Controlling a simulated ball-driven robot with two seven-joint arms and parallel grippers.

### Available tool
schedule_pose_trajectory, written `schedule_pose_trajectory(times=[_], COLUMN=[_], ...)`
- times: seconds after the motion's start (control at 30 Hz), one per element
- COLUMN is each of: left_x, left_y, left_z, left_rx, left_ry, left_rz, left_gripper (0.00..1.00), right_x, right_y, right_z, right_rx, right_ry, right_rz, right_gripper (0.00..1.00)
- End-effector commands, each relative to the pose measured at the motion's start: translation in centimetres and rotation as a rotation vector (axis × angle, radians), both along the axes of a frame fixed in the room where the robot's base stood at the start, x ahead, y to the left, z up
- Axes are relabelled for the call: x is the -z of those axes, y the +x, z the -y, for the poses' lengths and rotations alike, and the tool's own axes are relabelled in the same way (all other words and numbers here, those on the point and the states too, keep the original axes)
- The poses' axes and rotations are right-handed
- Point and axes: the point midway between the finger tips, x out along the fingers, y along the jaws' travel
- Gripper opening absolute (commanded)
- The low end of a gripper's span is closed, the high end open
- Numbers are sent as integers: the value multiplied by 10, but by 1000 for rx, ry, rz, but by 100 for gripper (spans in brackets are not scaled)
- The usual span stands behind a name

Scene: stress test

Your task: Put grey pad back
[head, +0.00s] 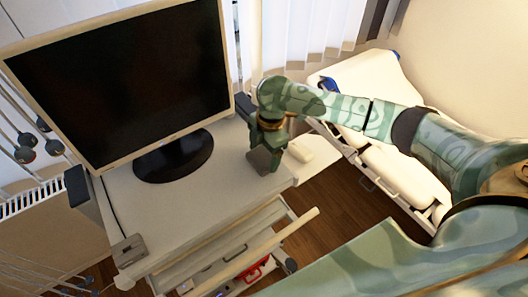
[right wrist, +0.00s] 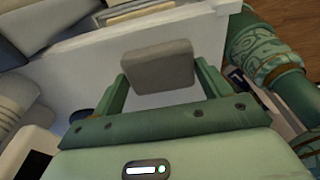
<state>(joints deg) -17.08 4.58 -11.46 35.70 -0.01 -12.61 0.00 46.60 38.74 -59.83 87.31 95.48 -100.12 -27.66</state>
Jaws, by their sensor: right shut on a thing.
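My right gripper (head: 263,160) is over the right side of the white cart top (head: 215,215), to the right of the monitor stand. In the right wrist view, my right gripper (right wrist: 163,80) is shut on the grey pad (right wrist: 157,68), a small block with rounded corners held between the two green fingers. I cannot tell whether the pad touches the cart top. My left gripper is not in view.
A large monitor (head: 125,80) on a dark round base (head: 174,157) fills the cart's left and back. A grey box (head: 128,250) sits at its front left corner. A pale handle bar (head: 255,250) sticks out in front. A bed (head: 385,165) stands at right.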

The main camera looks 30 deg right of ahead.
Motion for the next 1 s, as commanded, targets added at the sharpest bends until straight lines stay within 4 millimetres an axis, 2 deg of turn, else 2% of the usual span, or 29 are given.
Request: schedule_pose_trajectory(times=[0.1, 0.13, 0.2, 0.57, 0.67, 1.0], left_x=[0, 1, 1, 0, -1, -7], left_y=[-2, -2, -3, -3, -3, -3], left_z=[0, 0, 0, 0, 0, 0], left_rx=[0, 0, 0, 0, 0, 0], left_ry=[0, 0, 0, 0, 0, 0], left_rz=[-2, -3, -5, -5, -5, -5], left_gripper=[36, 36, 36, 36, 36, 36], right_x=[2, 3, 3, -4, -19, -95], right_y=[-1, -2, -2, -1, 0, 1], right_z=[0, 0, 0, 1, 3, 14], right_rx=[0, 0, 0, 1, 1, 2], right_ry=[-2, -2, -2, -1, -2, -1], right_rz=[-4, -5, -5, -3, -1, -1], right_gripper=[58, 79, 98, 98, 98, 98])
